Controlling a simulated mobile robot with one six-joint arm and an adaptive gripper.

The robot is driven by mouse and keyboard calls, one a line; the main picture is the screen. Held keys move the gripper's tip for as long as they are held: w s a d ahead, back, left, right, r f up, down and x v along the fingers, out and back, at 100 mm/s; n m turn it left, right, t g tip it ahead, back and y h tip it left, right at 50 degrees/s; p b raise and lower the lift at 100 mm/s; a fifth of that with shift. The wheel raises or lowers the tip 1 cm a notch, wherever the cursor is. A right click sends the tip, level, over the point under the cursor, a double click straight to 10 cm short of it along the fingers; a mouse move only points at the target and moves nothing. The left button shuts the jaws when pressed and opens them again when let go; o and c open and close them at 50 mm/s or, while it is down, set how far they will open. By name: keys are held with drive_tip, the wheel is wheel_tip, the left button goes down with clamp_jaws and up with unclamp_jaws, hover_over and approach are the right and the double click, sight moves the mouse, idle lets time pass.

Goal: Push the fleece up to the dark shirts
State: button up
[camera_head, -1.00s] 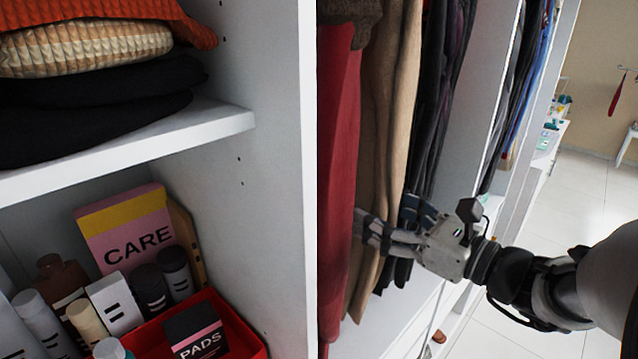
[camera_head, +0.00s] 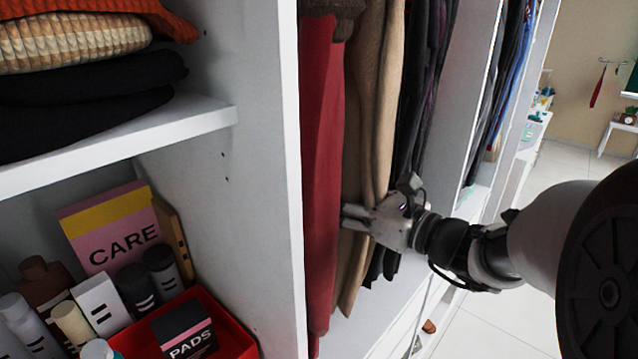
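Garments hang side by side in the wardrobe bay. A red garment (camera_head: 322,150) hangs at the left by the partition, and a tan-brown garment (camera_head: 378,100) hangs to its right. I cannot tell for sure which is the fleece. The dark shirts (camera_head: 412,95) hang close against the tan garment's right side. My gripper (camera_head: 347,216) reaches in from the right, across the front of the tan garment's lower half. Its fingertips point left and end by the red garment's right edge; whether they touch is unclear. The finger gap is too small to judge.
A white partition (camera_head: 272,170) stands left of the clothes. Left of it are a shelf (camera_head: 195,128) with folded knitwear and a red box (camera_head: 240,340) among toiletries. More clothes (camera_head: 508,70) hang in a bay to the right. Open floor (camera_head: 480,335) lies at the lower right.

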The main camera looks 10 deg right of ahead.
drive_tip(key=c, duration=1)
drive_tip(key=shift+w+d, duration=0.1)
drive_tip(key=shift+d, duration=0.05)
drive_tip(key=shift+w+d, duration=0.25)
drive_tip(key=shift+d, duration=0.05)
drive_tip(key=o, duration=1.2)
drive_tip(key=shift+d, duration=0.1)
drive_tip(key=o, duration=0.5)
drive_tip(key=shift+a, duration=0.2)
drive_tip(key=shift+c, duration=0.2)
drive_tip(key=shift+d, duration=0.1)
